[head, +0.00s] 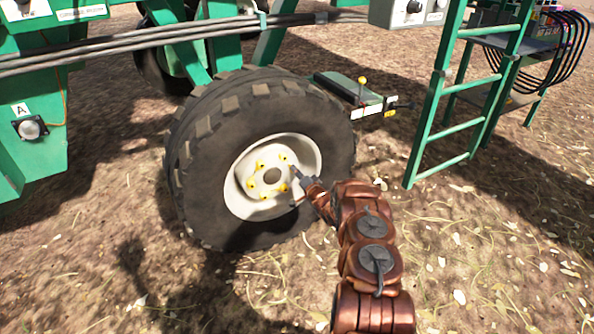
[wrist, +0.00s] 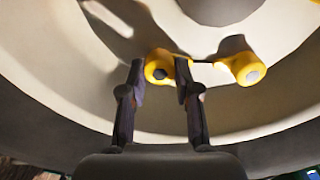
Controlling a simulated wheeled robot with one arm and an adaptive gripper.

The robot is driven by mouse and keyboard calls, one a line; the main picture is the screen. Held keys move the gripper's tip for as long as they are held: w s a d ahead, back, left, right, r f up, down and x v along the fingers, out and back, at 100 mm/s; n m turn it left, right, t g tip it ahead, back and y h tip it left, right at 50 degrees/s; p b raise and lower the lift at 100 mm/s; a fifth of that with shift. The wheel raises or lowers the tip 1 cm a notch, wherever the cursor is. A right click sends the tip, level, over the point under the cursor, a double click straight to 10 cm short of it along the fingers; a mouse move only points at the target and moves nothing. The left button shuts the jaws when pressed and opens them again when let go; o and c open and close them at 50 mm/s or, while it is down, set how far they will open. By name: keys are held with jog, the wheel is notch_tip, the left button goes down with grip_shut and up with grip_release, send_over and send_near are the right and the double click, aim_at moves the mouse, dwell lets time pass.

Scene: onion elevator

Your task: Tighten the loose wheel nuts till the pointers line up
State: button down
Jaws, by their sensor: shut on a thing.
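The large black-tyred wheel (head: 185,150) stands on the ground, with a cream rim (head: 236,190). Yellow pointers sit on its nuts around the hub, including one at upper left (head: 259,165) and one at lower left (head: 264,195). My gripper (head: 295,196) reaches into the rim from the right. In the wrist view my gripper (wrist: 158,75) has its two fingers on either side of a yellow nut pointer (wrist: 160,70) and is shut on it. The right finger hides part of it. Another yellow pointer (wrist: 243,68) sits to its right, its narrow end facing the held one.
A green ladder (head: 445,95) stands right of the wheel. A green hitch box with a yellow-knobbed lever (head: 362,92) lies behind it. A green frame with a panel marked A (head: 28,128) is at left. Open straw-strewn ground (head: 480,250) lies in front.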

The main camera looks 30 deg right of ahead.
jog(key=shift+m, duration=0.4)
jog(key=c, duration=0.8)
grip_release()
jog(key=shift+s, duration=0.15)
jog(key=s, duration=0.7)
jog(key=s+a, duration=0.1)
jog(key=s, duration=0.3)
jog(key=shift+s, duration=0.35)
